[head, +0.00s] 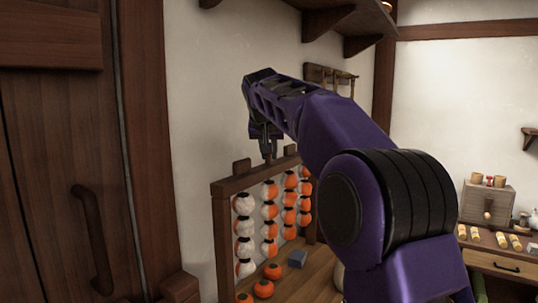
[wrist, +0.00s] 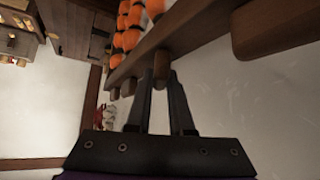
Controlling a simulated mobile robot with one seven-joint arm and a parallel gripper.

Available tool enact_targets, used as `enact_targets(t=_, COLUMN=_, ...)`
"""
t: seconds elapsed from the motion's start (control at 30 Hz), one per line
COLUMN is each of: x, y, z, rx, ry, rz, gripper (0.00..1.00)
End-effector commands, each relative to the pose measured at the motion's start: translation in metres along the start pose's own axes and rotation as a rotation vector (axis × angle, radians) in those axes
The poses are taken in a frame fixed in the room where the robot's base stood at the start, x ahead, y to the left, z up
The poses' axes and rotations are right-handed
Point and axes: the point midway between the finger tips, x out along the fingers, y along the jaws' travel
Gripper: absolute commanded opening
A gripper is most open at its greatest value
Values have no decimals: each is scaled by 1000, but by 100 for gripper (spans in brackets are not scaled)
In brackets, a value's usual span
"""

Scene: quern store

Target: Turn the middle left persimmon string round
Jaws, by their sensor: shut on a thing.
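Several persimmon strings hang in a row from a wooden rack (head: 220,215). The middle left string (head: 269,212) is second from the left; its fruits show part white and part orange. The far left string (head: 244,235) looks mostly white, and the strings to the right (head: 289,207) show more orange. My gripper (head: 266,147) points down over the rack's top bar, above the middle left string. In the wrist view my gripper (wrist: 163,78) is shut on a wooden peg (wrist: 165,74) on the bar. My arm hides part of the rack's right end.
Loose orange persimmons (head: 264,289) and a grey block (head: 297,258) lie on the wooden surface below the strings. A shelf (head: 335,15) juts from the wall above. A door with a handle (head: 92,235) stands at left. A drawered table (head: 500,262) is at right.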

Motion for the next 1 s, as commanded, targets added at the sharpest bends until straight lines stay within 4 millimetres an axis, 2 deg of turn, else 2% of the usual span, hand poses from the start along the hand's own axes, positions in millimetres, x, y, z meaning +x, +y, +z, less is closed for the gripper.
enact_targets(t=1.0, x=2, y=0, z=-1, rx=-660, ry=0, rz=-666, gripper=0)
